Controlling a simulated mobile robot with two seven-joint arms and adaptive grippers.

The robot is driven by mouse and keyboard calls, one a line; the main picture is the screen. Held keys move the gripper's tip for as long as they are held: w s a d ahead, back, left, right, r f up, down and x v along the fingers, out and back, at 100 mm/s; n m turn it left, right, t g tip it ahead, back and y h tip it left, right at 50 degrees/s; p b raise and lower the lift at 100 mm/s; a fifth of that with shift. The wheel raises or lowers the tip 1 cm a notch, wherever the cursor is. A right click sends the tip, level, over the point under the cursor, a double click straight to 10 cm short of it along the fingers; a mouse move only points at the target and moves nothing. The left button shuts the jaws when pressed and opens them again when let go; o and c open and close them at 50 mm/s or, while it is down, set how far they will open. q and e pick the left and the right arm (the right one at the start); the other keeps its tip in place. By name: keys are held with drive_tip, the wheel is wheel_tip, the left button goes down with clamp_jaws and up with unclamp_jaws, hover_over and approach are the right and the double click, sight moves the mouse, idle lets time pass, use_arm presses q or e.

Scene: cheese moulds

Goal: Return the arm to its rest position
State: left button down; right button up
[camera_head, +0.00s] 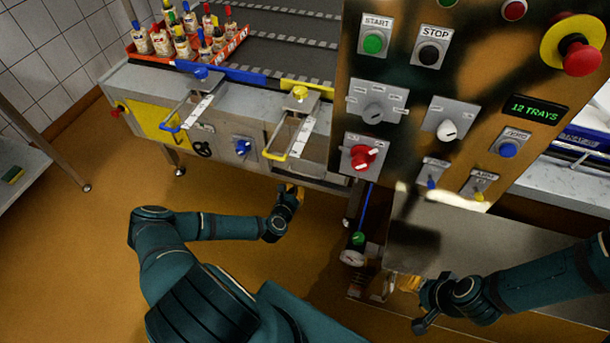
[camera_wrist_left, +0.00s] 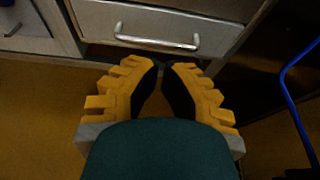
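My left arm (camera_head: 225,226) reaches in low in the head view. Its gripper (camera_head: 292,192) is below the front of the machine, apart from the clamps above it. In the left wrist view the yellow fingers of my left gripper (camera_wrist_left: 161,68) come together at their tips, with nothing visible between them. The gripper looks shut and empty. My right arm (camera_head: 545,280) comes in from the right below the control panel. The end of that arm is dark and small, and the state of its fingers cannot be made out.
A metal drawer front with a bar handle (camera_wrist_left: 155,39) lies just beyond my left fingertips. A blue cable (camera_wrist_left: 298,95) hangs at the right. The control panel (camera_head: 400,190) stands between my arms. A red crate (camera_head: 190,55) of bottles sits far left. Open floor (camera_head: 80,260) lies left.

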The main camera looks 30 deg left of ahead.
use_arm(q)
drive_tip(key=shift+s, duration=0.2)
drive_tip(key=s+d+r+m+g+h, duration=0.1)
drive_tip(key=d+r+m+g+h, duration=0.2)
drive_tip(key=d+m, duration=0.7)
drive_tip(key=s+d+r+m+g+h, duration=0.2)
drive_tip(key=d+m+h, duration=0.5)
drive_tip(key=d, duration=0.5)
drive_tip(key=s+d+r+m+g+y, duration=0.1)
drive_tip(key=s+d+r+m+g, duration=0.1)
drive_tip(key=s+m, duration=0.5)
drive_tip(key=s+d+r+m+g+y, duration=0.1)
drive_tip(key=s+r+m+g, duration=0.4)
drive_tip(key=m, duration=0.8)
wheel_tip(320, 180, up, 3)
drive_tip(key=shift+s+d+f+y, duration=0.2)
drive_tip(key=shift+s+d+y, duration=0.25)
drive_tip(key=shift+s, duration=0.65)
